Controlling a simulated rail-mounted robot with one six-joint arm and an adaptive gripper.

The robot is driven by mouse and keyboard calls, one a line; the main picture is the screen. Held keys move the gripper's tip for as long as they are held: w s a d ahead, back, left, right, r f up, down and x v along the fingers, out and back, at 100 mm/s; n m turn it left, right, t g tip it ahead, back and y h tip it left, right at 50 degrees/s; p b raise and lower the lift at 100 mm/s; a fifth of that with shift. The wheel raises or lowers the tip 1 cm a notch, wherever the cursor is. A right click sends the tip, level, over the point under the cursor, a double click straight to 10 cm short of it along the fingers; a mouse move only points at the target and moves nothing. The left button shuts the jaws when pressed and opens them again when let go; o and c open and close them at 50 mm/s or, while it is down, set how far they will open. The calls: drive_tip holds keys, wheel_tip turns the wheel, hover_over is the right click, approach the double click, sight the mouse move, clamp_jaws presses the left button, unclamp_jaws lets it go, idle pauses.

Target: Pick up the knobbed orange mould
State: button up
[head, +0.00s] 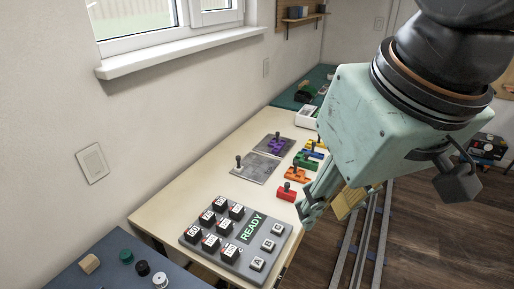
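The orange mould (296,175) lies on the pale table (220,167), with a dark knob standing up from it. It sits between a red knobbed mould (286,194) nearer to me and a green one (305,161) beyond. My gripper (309,208) hangs at the table's right edge, to the right of the red mould and nearer to me than the orange one. Its fingers are seen side-on and partly hidden by my wrist, so their opening is unclear. A yellowish block-like part (348,203) shows beside them; I cannot tell whether it is held.
Blue (314,154) and yellow (317,144) moulds lie farther along the row. A purple mould (277,147) sits on a grey plate; another grey plate (256,170) bears a knob. A button panel (222,246) reading READY fills the near table. A white bin (306,116) stands behind.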

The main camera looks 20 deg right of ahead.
drive_tip(key=w+a+r+y+p, duration=0.1)
drive_tip(key=w+p, duration=0.2)
drive_tip(key=w, duration=0.6)
drive_tip(key=w+r+p, duration=0.2)
drive_tip(key=w, duration=0.6)
drive_tip(key=w+d+f+m+p, duration=0.1)
drive_tip(key=w+f+p, duration=0.15)
drive_tip(key=w, duration=0.65)
drive_tip(key=m+h+p, duration=0.3)
drive_tip(key=m+p, duration=0.2)
drive_tip(key=p, duration=0.7)
hover_over(296, 163)
drive_tip(key=s+a, duration=0.3)
drive_tip(key=s, duration=0.1)
wheel_tip(296, 163, down, 22)
drive_tip(key=shift+s+d+f, duration=0.1)
drive_tip(key=shift+d+f, duration=0.3)
drive_tip(key=shift+f, duration=0.3)
drive_tip(key=shift+f, duration=0.1)
drive_tip(key=b+x, duration=0.3)
drive_tip(key=x, duration=0.3)
drive_tip(key=shift+d+f, duration=0.1)
drive_tip(key=shift+f, duration=0.3)
drive_tip(key=shift+w+d+f+b, duration=0.2)
drive_tip(key=shift+w+f+b, duration=0.1)
drive_tip(key=shift+w+f, duration=0.3)
